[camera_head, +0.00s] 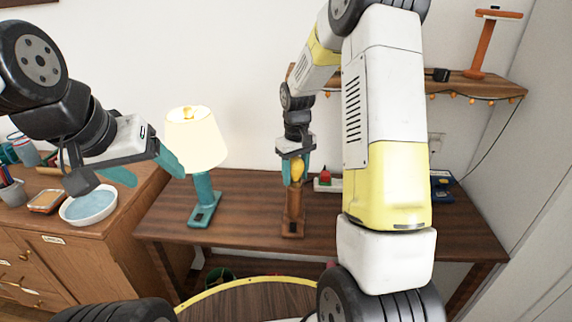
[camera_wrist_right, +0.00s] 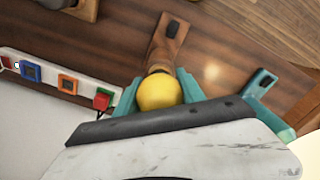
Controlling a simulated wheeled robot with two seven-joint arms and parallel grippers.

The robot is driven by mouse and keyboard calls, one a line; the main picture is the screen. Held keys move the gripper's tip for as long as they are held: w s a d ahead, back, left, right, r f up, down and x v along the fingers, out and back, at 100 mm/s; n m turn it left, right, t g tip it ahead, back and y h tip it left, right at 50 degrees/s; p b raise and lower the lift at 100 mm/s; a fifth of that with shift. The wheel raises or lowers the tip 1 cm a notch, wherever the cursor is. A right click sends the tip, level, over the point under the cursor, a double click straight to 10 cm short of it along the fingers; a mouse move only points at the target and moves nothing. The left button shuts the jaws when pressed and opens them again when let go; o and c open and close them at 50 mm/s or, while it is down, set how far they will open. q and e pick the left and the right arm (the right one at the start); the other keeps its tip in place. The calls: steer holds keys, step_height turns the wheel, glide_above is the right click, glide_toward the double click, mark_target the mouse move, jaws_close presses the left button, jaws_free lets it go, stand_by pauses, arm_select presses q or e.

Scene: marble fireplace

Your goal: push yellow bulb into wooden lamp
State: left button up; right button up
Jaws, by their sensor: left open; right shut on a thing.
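The yellow bulb (camera_head: 297,170) is between the teal fingers of my right gripper (camera_head: 296,165), which is shut on it. The bulb also shows in the right wrist view (camera_wrist_right: 159,92). The wooden lamp (camera_head: 293,214) stands on the table directly below the bulb; its base and stem also show in the right wrist view (camera_wrist_right: 168,45). The bulb is lined up over the stem's top, but the gripper and bulb hide the contact, so I cannot tell whether it is seated. My left gripper (camera_head: 145,168) is open and empty, left of the lit teal lamp.
The teal lamp with its glowing shade (camera_head: 195,140) stands on the table's left part. A white power strip (camera_wrist_right: 50,78) with coloured sockets lies behind the wooden lamp. A blue bowl (camera_head: 89,205) is on the left cabinet. A wall shelf (camera_head: 470,87) is at upper right.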

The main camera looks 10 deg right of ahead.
mark_target(296, 158)
steer(key=o, duration=1.4)
step_height(296, 158, up, 8)
steer(key=shift+f, duration=0.15)
steer(key=s+r+m+t, duration=0.1)
steer(key=s+r, duration=0.3)
steer(key=s, duration=0.4)
steer(key=s+a+r+m+t+y, duration=0.1)
steer(key=s+r+t, duration=0.2)
steer(key=s+r, duration=0.2)
steer(key=s+a+r+m+t+y, duration=0.1)
steer(key=s+r, duration=0.4)
steer(key=s, duration=0.6)
steer(key=shift+s+a+t, duration=0.1)
steer(key=shift+t, duration=0.5)
